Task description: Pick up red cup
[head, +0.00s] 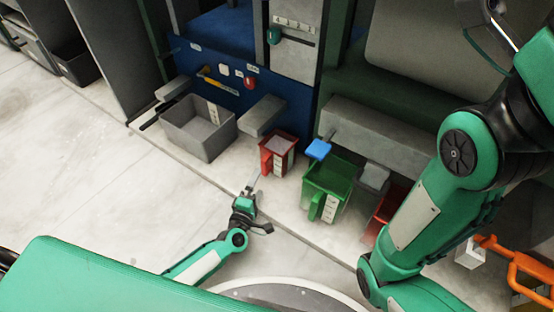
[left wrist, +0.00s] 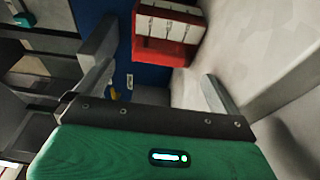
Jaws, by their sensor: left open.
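A red cup (head: 277,155) with a white marked scale and a handle stands on the floor before the blue panel. It also shows at the top of the left wrist view (left wrist: 165,52), partly cut off by the frame edge. My left gripper (head: 253,183) is open and empty, just in front of the cup on its near left side. In the left wrist view my left gripper (left wrist: 158,75) has its fingers spread wide, with the cup beyond them and nothing between. My right arm crosses the right side of the head view; its gripper is out of frame.
A green jug (head: 328,190) stands right of the cup, with a blue block (head: 318,149) at its rim. A grey bin (head: 200,130) is to the left. Another red container (head: 384,212) is partly hidden by my right arm. An orange-handled object (head: 525,268) lies far right. The left floor is clear.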

